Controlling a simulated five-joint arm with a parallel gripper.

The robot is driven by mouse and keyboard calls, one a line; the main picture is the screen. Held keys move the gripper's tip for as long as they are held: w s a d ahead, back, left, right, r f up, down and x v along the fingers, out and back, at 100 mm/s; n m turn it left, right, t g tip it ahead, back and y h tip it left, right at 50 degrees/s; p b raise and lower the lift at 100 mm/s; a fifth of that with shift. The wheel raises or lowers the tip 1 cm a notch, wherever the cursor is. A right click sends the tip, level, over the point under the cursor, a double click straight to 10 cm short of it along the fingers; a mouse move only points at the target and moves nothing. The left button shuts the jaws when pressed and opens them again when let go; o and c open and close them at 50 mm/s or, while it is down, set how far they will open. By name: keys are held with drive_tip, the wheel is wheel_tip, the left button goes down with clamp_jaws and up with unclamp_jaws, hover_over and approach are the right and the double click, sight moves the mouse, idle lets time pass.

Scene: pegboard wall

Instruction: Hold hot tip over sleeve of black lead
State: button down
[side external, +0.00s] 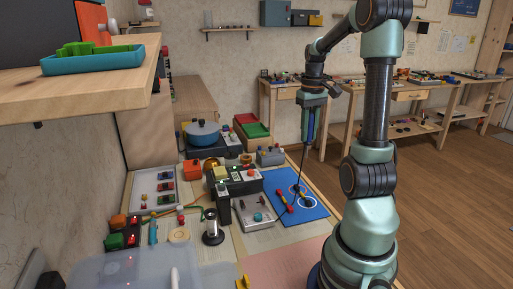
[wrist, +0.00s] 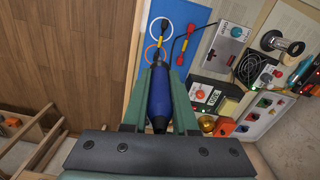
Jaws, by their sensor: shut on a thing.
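My gripper (side external: 313,101) is shut on a blue-handled tool (wrist: 160,98) that hangs tip down; it also shows in the side view (side external: 310,125). Its thin dark shaft reaches down toward the blue mat (side external: 318,213). In the wrist view the tool's far end lies near an orange ring (wrist: 151,54) on the mat. I cannot make out a sleeve, or whether the tip touches anything.
A blue pot (side external: 202,133) stands behind. A wooden shelf (side external: 85,88) juts in at upper left.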

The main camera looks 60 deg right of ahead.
sight(307, 147)
drive_tip(key=shift+f, duration=5.35)
drive_tip(key=shift+r, duration=0.1)
drive_tip(key=shift+r, duration=2.45)
